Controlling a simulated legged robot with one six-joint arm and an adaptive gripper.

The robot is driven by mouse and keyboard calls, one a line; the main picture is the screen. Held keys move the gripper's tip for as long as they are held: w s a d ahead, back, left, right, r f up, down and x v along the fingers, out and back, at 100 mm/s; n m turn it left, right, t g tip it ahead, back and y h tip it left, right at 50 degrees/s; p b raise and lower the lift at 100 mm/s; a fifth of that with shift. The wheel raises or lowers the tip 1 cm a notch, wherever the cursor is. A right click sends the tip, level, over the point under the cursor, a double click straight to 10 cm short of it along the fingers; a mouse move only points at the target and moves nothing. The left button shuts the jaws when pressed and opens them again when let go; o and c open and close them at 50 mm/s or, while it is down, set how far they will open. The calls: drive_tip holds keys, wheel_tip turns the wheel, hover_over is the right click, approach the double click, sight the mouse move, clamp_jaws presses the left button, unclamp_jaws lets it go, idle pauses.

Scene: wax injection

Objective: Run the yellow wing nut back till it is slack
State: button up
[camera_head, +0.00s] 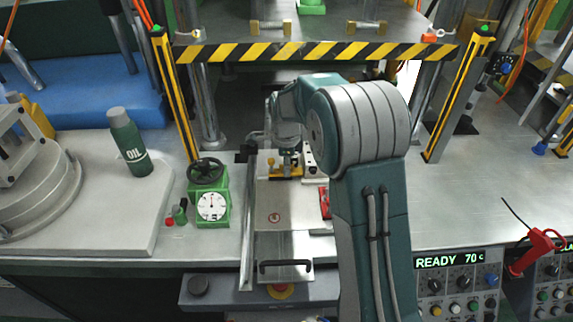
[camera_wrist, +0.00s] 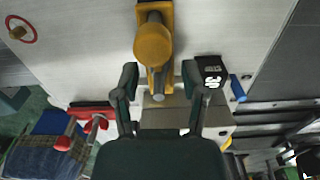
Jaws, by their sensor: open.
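The yellow wing nut (camera_wrist: 153,46) shows in the wrist view as a rounded yellow head on a yellow bracket (camera_wrist: 153,12). In the head view, a small yellow upright piece (camera_head: 270,163) stands on the yellow bracket (camera_head: 284,174) on the metal mould plate (camera_head: 270,208). My gripper (camera_wrist: 160,78) is open, its two dark fingers spread left and right just below the wing nut's head in the wrist view. I see nothing held between them. In the head view, my gripper (camera_head: 289,160) is over the bracket, partly hidden by my arm.
A red clamp (camera_head: 325,203) is at the plate's right edge. A green dial gauge with a black handwheel (camera_head: 211,207) and an OIL bottle (camera_head: 129,142) stand to the left. A yellow-and-black striped press beam (camera_head: 315,50) spans behind.

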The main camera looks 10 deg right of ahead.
clamp_jaws()
drive_tip(key=shift+n, duration=0.4)
drive_tip(key=n, duration=0.4)
drive_tip(key=shift+n, duration=0.4)
drive_tip(key=n, duration=0.4)
drive_tip(key=shift+n, duration=0.4)
unclamp_jaws()
